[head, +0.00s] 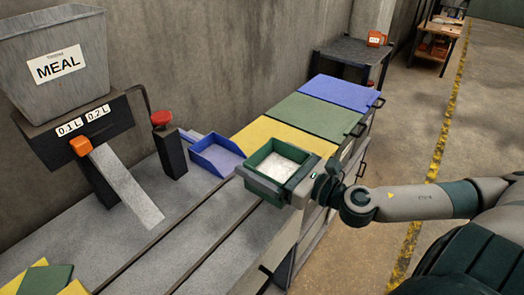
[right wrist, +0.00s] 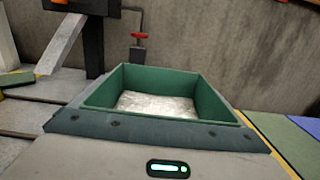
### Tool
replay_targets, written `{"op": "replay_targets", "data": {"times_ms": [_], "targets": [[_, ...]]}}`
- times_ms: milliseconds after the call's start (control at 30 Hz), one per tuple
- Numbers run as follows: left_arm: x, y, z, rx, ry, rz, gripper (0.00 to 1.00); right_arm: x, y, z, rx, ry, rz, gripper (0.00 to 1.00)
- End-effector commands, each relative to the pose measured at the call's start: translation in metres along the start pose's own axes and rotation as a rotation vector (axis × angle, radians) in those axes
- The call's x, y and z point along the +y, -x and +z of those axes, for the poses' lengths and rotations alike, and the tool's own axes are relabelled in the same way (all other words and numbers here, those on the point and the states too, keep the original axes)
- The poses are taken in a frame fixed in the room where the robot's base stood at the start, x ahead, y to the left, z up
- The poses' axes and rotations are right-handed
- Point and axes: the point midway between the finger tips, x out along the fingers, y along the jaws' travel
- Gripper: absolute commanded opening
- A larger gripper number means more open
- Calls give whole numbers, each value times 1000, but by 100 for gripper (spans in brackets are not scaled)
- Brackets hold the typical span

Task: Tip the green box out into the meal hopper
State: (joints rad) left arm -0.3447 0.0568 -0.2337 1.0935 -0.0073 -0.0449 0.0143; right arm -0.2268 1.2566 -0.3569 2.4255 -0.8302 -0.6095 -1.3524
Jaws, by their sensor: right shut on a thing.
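The green box (head: 279,160) is upright and holds a white, grainy fill, which also shows in the right wrist view (right wrist: 155,104). My right gripper (head: 268,186) is shut on the box at its near side and holds it over the front of the bench, right of the blue scoop-like tray. The meal hopper (head: 55,65) is a grey, open-topped bin labelled MEAL at the upper left. It stands apart from the box, on a dark stand with an orange part and a sloping metal chute (head: 125,187). My left gripper is not in view.
A blue tray (head: 217,156) lies on the bench beside a dark post with a red knob (head: 161,118). Yellow, green (head: 318,115) and blue (head: 342,92) panels line the right. A green block (head: 45,279) sits at lower left. The bench's middle is mostly clear.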

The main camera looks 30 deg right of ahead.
Motion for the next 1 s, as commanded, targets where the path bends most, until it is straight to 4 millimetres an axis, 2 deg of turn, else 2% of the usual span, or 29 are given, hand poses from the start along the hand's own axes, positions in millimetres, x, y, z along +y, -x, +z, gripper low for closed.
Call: {"op": "replay_targets", "data": {"times_ms": [267, 533, 1000], "targets": [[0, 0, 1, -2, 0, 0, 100, 25, 6, -25, -4, -10, -66, 31], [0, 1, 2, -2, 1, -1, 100, 61, 12, -50, -4, -10, -160, 31], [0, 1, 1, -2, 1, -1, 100, 118, 16, -71, -2, -5, -295, 31]]}}
